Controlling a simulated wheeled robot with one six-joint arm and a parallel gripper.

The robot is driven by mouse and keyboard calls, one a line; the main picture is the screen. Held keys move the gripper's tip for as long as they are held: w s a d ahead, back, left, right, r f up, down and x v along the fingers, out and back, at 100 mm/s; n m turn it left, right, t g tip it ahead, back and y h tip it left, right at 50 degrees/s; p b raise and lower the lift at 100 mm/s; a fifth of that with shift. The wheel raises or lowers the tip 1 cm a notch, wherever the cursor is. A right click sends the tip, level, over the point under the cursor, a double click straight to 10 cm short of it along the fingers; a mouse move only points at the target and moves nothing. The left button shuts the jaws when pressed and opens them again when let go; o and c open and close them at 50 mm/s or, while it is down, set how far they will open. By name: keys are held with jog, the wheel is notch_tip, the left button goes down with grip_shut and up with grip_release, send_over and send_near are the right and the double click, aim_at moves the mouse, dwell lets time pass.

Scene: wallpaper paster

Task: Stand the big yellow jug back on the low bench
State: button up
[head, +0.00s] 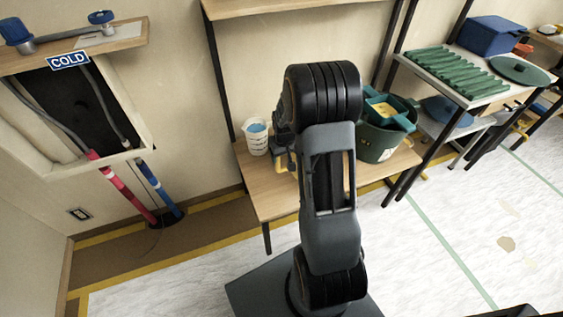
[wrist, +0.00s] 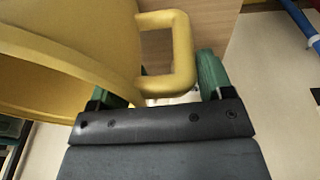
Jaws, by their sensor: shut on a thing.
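The big yellow jug (wrist: 85,35) fills the upper left of the wrist view, with its loop handle (wrist: 182,55) facing right. My gripper (wrist: 158,88) has its green fingers on either side of the handle and is shut on it. In the head view my arm hides nearly all of the jug; only a small yellow bit shows left of the arm. The low bench (head: 262,193) is a wooden top below the wall, partly behind my arm. Its wood also shows behind the handle in the wrist view (wrist: 212,25). I cannot tell whether the jug touches the bench.
A white measuring cup (head: 256,139) stands at the bench's left end. A dark green bucket (head: 378,147) with a green tray on top stands at its right. A rack (head: 425,68) with green ribbed pieces is further right. Red and blue hoses (head: 125,190) hang at left.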

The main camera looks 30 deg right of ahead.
jog(key=shift+w+a+f, duration=0.15)
jog(key=shift+w+f, duration=0.25)
jog(key=shift+f, duration=0.15)
jog(key=shift+w+f+b, duration=0.1)
jog(key=shift+f+b, duration=0.45)
jog(key=shift+f, duration=1.1)
jog(key=o, duration=1.4)
notch_tip(320, 180, up, 11)
jog(key=s+p, duration=0.2)
jog(key=p, duration=0.1)
jog(key=shift+n+t+y, duration=0.4)
jog(key=shift+n+t, duration=0.2)
jog(key=shift+t, duration=0.1)
jog(key=s+a+r, duration=0.4)
jog(key=s, duration=0.1)
jog(key=s+a+r, duration=0.4)
jog(key=s+a, duration=0.1)
jog(key=s+a+r, duration=0.4)
jog(key=s, duration=0.1)
jog(key=shift+s+a, duration=0.25)
jog(key=shift+a, duration=0.1)
